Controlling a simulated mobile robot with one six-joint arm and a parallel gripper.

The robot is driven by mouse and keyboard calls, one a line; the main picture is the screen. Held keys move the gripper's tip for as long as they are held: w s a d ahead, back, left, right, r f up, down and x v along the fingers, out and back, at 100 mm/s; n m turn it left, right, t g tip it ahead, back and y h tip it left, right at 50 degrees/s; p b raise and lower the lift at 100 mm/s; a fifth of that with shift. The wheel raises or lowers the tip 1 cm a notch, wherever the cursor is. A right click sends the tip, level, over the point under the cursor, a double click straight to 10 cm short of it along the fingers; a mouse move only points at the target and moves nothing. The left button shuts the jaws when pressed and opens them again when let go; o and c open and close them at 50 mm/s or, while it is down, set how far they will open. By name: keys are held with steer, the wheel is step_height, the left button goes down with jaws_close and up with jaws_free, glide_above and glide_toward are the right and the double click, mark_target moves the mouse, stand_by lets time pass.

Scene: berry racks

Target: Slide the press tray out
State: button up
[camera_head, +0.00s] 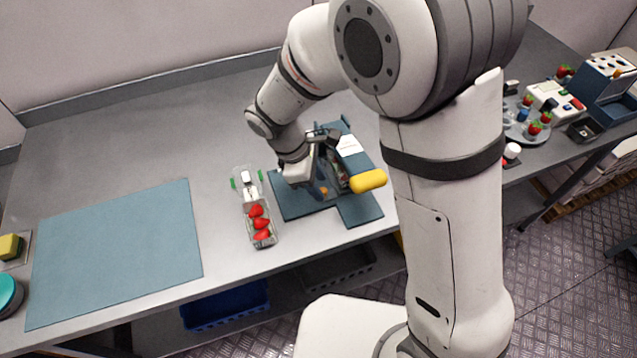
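The press stands near the middle of the table, with a dark blue base (290,206) and a yellow handle (368,181) sticking out towards the right. A flat blue plate (360,211) lies at its front right. I cannot tell for sure which part is the press tray, as my arm and gripper cover much of the press. My gripper (325,158) is over the press, left of the yellow handle. Its fingertips are too small and hidden to tell whether they are open or touch anything.
A clear narrow tray (247,222) with red strawberries (260,223) lies just left of the press. A blue mat (115,255) covers the left of the table and is bare. A round tray with berries (529,130) and boxes stand far right.

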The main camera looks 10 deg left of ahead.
steer(key=shift+x, duration=0.9)
steer(key=shift+c, duration=0.6)
steer(key=shift+s, duration=0.1)
jaws_close()
